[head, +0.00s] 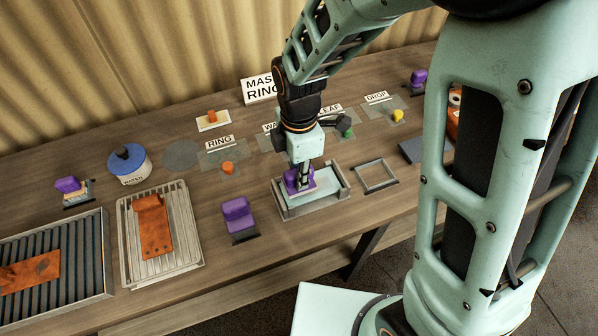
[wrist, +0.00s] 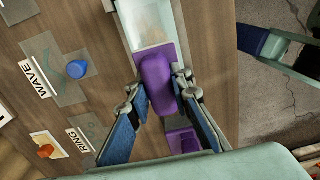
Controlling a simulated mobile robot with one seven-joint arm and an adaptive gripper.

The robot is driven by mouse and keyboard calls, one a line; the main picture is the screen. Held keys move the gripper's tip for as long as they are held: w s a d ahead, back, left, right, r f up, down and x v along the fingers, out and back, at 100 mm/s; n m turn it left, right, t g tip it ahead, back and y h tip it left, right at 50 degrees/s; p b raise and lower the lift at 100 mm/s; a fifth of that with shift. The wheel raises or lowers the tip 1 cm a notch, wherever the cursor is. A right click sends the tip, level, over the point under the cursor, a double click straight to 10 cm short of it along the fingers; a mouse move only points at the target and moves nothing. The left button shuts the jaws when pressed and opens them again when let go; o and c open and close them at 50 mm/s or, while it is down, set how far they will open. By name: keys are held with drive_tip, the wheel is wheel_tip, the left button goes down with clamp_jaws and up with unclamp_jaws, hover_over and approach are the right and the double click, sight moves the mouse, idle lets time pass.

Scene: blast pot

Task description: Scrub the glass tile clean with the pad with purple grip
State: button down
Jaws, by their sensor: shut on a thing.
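My gripper (head: 303,172) is shut on a pad with a purple grip (head: 292,181). In the wrist view the purple grip (wrist: 157,82) sits between the two blue-padded fingers (wrist: 158,108). The pad is over the left part of a pale shallow tray (head: 338,203). The pale glass tile (wrist: 152,34) shows inside the tray in the wrist view, with a faint tan patch on it. The pad and gripper hide part of the tile. I cannot tell whether the pad touches it.
Another purple-gripped tool (head: 238,213) stands left of the tray. An empty square frame (head: 376,176) lies to its right. A draining rack (head: 186,225) with a rusty orange piece (head: 152,228), a blue-lidded pot (head: 128,164) and labelled sheets stand around. Bare wood lies between them.

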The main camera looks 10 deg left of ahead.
sight(311, 176)
drive_tip(key=shift+f+b, duration=0.85)
drive_tip(key=shift+f, duration=0.15)
drive_tip(key=shift+w+d+r, duration=0.1)
drive_tip(key=shift+w+d, duration=0.3)
drive_tip(key=shift+d, duration=0.25)
drive_tip(key=shift+w+d+r, duration=0.1)
drive_tip(key=shift+w+d, duration=0.25)
drive_tip(key=shift+d, duration=0.25)
drive_tip(key=shift+w+d, duration=0.1)
drive_tip(key=shift+d, duration=0.05)
drive_tip(key=shift+w+d+f, duration=0.1)
drive_tip(key=shift+w+d, duration=0.25)
drive_tip(key=shift+d, duration=0.25)
drive_tip(key=shift+w+d+f, duration=0.1)
drive_tip(key=shift+w+d, duration=0.25)
drive_tip(key=shift+d, duration=0.2)
drive_tip(key=shift+s+a+f, duration=0.1)
drive_tip(key=shift+s+a, duration=0.35)
drive_tip(key=shift+a, duration=0.2)
drive_tip(key=shift+s+a, duration=0.4)
drive_tip(key=shift+a, duration=0.25)
